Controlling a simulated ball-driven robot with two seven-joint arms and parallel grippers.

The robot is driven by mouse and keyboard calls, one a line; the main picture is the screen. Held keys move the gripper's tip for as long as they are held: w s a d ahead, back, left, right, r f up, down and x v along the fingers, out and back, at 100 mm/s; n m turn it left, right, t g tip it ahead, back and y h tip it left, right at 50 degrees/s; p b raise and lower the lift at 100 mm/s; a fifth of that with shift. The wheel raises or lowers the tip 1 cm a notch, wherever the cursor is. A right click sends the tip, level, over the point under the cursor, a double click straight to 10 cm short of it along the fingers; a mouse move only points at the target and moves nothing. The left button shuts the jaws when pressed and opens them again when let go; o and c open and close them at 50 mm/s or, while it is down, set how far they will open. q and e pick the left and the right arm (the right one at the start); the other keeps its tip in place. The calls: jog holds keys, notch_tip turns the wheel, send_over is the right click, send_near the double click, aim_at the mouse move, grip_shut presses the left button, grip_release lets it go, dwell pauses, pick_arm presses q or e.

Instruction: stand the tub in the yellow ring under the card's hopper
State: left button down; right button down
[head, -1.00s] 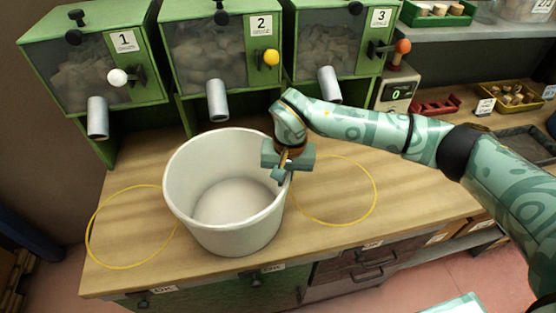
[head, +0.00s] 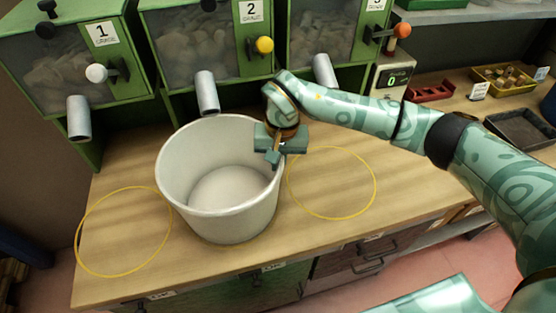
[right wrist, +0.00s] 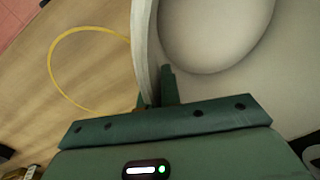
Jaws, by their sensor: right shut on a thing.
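The large white tub (head: 232,222) is upright and empty in front of the hopper marked 2 (head: 250,12), between a left yellow ring (head: 78,240) and a right yellow ring (head: 374,185). I cannot tell whether its base touches the bench. My right gripper (head: 275,155) is shut on the tub's right rim. In the right wrist view, the tub's wall (right wrist: 143,50) runs between the fingers (right wrist: 158,88), and a yellow ring (right wrist: 52,62) lies beside it. No card can be read. My left gripper is out of view.
Grey chutes hang from the hopper marked 1 (head: 101,33), from hopper 2 and from the hopper marked 3 (head: 330,28). A scale (head: 391,80), a red rack (head: 430,91) and a dark tray (head: 520,128) stand at the right. Both visible rings are bare inside.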

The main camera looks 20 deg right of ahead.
jog(key=c, duration=1.6)
grip_release()
jog(key=shift+s, duration=0.1)
notch_tip(320, 180, up, 12)
jog(key=shift+d+p, duration=0.35)
jog(key=shift+p, duration=0.1)
jog(key=shift+r, duration=0.1)
